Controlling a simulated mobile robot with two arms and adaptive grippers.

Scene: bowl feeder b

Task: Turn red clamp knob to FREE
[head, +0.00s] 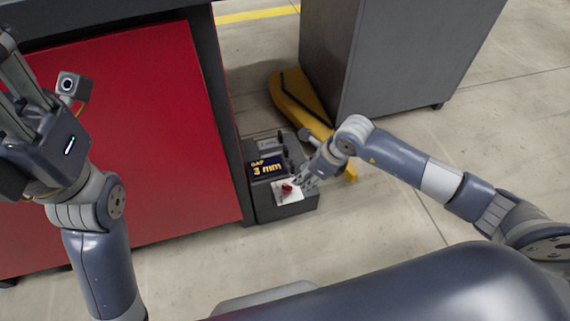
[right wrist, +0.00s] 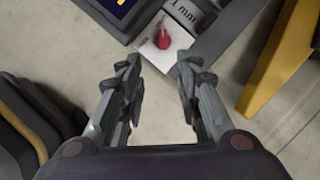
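The red clamp knob (head: 287,188) sits on a white plate (head: 290,197) at the front of a small dark control box (head: 262,205). In the right wrist view the red knob (right wrist: 162,39) lies ahead of the fingers, with a "1 mm" label beside it. My right gripper (head: 303,182) is close to the knob's right side in the head view. In the right wrist view the right gripper (right wrist: 160,70) is open and empty, fingers apart, with the knob beyond the tips. My left gripper (head: 14,95) is raised at the left edge, fingers apart, its tips partly cut off.
A display (head: 267,168) on the box reads "GAP 3 mm". A red-panelled dark cabinet (head: 140,140) stands left of the box. A yellow pallet-jack-like object (head: 300,100) and a grey cabinet (head: 395,55) stand behind. The concrete floor in front is clear.

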